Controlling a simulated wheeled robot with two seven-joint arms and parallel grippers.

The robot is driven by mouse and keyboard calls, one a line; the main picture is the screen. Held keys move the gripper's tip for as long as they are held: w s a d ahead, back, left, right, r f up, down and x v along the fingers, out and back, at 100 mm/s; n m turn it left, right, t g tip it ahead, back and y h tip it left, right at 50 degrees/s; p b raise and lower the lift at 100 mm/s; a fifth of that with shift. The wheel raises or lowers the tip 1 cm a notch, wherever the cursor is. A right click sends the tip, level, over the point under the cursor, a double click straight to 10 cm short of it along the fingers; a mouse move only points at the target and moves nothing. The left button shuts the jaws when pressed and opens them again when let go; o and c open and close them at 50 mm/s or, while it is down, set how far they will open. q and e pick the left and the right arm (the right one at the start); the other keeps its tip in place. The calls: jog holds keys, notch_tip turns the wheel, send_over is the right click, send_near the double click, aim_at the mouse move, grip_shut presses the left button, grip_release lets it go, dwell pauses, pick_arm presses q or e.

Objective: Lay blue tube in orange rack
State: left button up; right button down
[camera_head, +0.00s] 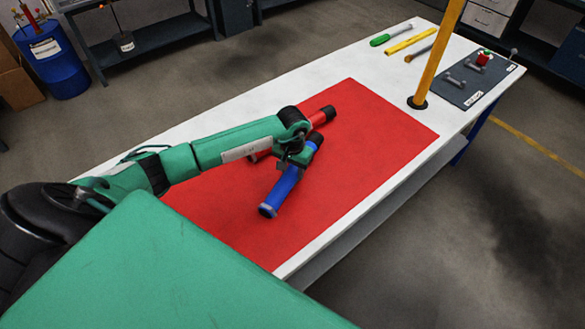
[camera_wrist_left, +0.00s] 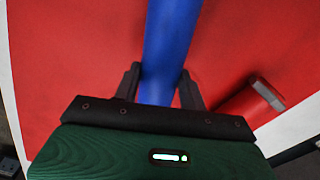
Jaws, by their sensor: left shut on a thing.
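The blue tube (camera_head: 283,190) is tilted across the red mat (camera_head: 225,215) in the head view, with a dark end at its upper right and a grey-rimmed end at its lower left. My left gripper (camera_head: 297,158) is shut on the blue tube near its upper half. In the left wrist view the blue tube (camera_wrist_left: 170,40) runs between the two dark fingers of the left gripper (camera_wrist_left: 160,85). I cannot tell whether the tube touches the mat or hangs just above it. My right gripper is not in view. I see no orange rack in these frames.
A red tube (camera_head: 321,117) with a dark end lies just behind the gripper, partly hidden by it; it also shows in the left wrist view (camera_wrist_left: 243,107). A yellow post (camera_head: 438,55) rises at the table's right. Tools (camera_head: 408,42) lie at the far edge. The mat's right side is clear.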

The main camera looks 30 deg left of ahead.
pick_arm(q)
jog(key=shift+f, duration=0.1)
jog(key=o, duration=0.8)
jog(key=shift+f, duration=0.1)
jog(key=shift+c, duration=0.2)
jog(key=o, duration=0.4)
jog(key=shift+o, duration=0.2)
